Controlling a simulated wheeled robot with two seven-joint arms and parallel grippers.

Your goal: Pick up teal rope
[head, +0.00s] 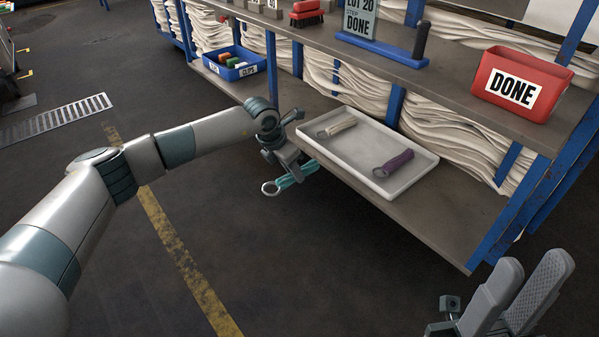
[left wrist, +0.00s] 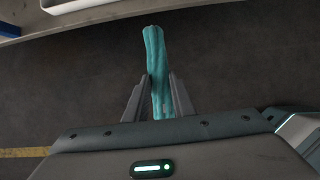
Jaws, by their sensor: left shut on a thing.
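A white tray (head: 345,153) on the lower shelf (head: 430,220) holds a cream rope (head: 337,128) and a purple rope (head: 394,163). A blue bin (head: 236,72) stands left on that shelf. A red DONE bin (head: 520,88) stands on the upper shelf. The floor in front is clear.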

